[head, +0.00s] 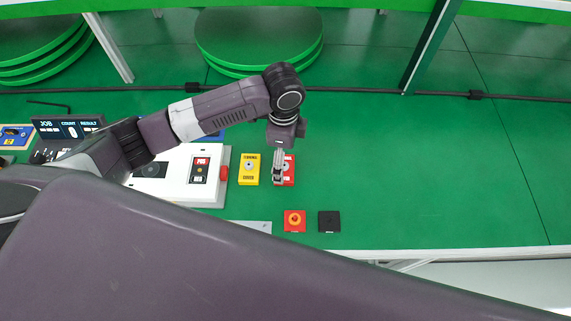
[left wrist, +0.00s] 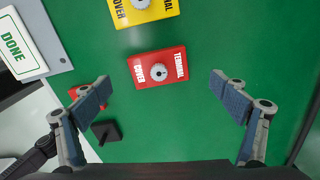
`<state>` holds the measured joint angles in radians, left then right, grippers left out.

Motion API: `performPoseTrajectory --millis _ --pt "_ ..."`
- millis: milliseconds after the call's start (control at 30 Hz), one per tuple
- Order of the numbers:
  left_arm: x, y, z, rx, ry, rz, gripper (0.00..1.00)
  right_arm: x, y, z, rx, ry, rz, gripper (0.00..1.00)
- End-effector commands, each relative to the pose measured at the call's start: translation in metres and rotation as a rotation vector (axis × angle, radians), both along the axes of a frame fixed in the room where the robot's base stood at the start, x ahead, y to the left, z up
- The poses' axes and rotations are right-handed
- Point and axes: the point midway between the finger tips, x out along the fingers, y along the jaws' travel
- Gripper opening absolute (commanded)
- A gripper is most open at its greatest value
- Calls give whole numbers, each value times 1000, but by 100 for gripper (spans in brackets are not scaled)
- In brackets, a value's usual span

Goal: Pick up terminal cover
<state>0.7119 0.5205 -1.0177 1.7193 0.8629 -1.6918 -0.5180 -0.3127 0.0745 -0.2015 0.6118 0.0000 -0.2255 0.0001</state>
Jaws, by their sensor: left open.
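A red terminal cover (head: 290,172) with a round grey knob lies on the green table, partly hidden by my left gripper (head: 279,167) in the head view. In the left wrist view the red cover (left wrist: 172,57) lies between and beyond the fingers of my left gripper (left wrist: 160,82), which are spread wide and empty. No contact shows there. A yellow terminal cover (head: 249,175) of the same shape lies to the left of the red one; it also shows, cut off by the top edge, in the left wrist view (left wrist: 130,14). My right gripper is not in view.
A white box (head: 176,190) with a red side button stands left of the covers. A red button block (head: 294,221) and a black block (head: 329,222) sit near the front edge. A DONE plate (left wrist: 18,45) shows in the left wrist view. The table's right side is clear.

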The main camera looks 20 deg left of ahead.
Motion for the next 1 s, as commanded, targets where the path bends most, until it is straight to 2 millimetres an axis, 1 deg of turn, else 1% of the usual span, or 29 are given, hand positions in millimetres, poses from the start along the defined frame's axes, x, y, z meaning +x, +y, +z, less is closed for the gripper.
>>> performPoseTrajectory --millis 167,300,433,600,667,1000 --pt "-5 0 -24 2 3 1 90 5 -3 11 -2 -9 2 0" --pt "-4 0 -43 1 1 1 90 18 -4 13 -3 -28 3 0" --pt "-4 0 -49 0 -2 0 90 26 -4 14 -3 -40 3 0" --pt "-4 0 -49 0 -2 0 90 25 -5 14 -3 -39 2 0" --pt "-4 0 -49 0 -2 0 85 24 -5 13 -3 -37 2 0" --pt "-4 0 -49 0 -2 0 47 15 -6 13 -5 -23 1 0"
